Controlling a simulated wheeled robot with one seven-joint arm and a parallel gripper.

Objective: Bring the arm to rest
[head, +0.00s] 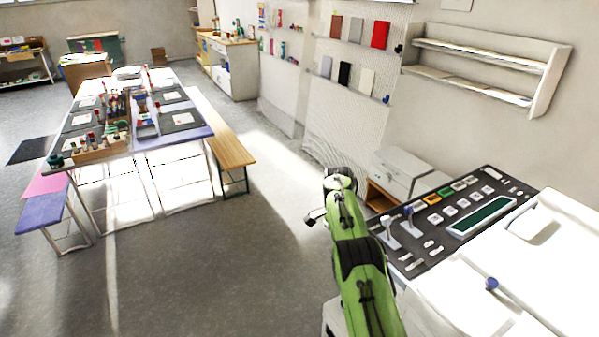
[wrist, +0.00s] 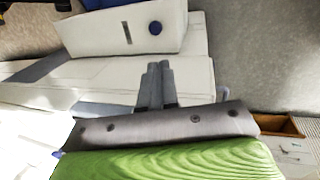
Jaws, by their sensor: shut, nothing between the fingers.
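My green arm reaches forward from the bottom of the head view, right of centre. My gripper (head: 315,218) is at its far end, out over the floor to the left of the white machine. In the wrist view the two grey fingers of my gripper (wrist: 156,75) are together with nothing between them. Nothing is seen in contact with the fingertips, though a white box-like surface lies beyond them.
A white machine with a dark control panel (head: 448,226) stands close on the right. A long table (head: 178,140) with mats and craft items stands at the left, with a wooden bench (head: 228,145) beside it. Grey floor (head: 220,260) between them is clear.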

